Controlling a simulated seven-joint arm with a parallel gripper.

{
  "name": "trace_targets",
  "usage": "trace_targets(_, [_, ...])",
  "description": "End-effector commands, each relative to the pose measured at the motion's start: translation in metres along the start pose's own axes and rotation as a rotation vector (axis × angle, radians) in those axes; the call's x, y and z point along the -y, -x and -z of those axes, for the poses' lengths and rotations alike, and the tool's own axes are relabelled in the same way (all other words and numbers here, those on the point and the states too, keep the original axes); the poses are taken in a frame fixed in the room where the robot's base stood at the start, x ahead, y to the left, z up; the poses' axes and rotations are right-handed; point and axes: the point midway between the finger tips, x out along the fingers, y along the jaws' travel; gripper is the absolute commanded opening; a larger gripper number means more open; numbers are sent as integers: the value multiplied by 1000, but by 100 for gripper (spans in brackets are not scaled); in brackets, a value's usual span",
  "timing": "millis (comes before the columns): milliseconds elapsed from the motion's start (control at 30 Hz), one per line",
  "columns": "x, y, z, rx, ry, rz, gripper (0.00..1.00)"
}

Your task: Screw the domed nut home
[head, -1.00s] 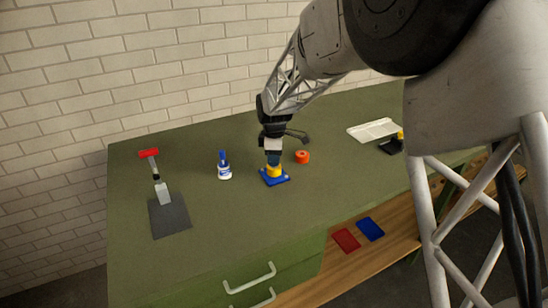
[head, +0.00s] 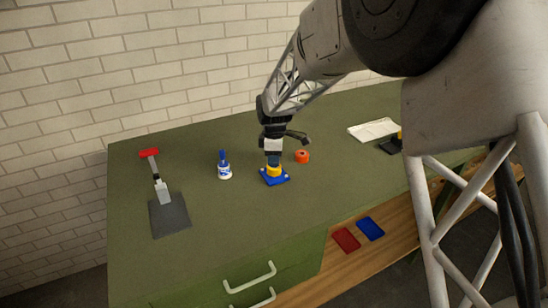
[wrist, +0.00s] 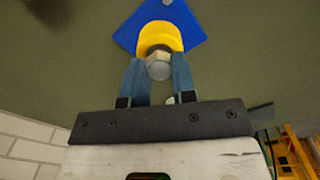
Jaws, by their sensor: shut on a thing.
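The domed nut (wrist: 158,66) is a light metal piece with a rounded top, between the blue fingers of my gripper (wrist: 157,75) in the wrist view. My gripper is shut on it. The nut sits over a yellow round part (wrist: 160,36) on a blue base plate (wrist: 193,27). In the head view the yellow part (head: 274,171) and blue plate (head: 273,181) are on the green bench, with my gripper (head: 273,161) pointing down right above them. The nut itself is hidden there. Any thread under the nut cannot be seen.
A blue-and-white bottle (head: 224,167) stands to the left. A white tray (head: 374,130) is at the right. The front bench is clear.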

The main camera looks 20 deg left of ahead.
Motion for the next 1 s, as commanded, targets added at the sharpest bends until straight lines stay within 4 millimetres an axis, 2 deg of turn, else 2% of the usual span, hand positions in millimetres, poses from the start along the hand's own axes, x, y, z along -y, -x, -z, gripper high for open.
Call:
trace_targets(333, [0, -4, 0, 0, 0, 0, 3])
trace_targets(367, [0, -4, 0, 0, 0, 0, 30])
trace_targets(533, [0, -4, 0, 0, 0, 0, 55])
trace_targets(833, [0, -3, 0, 0, 0, 0, 55])
trace_targets(1000, [0, 4, 0, 0, 0, -2, 55])
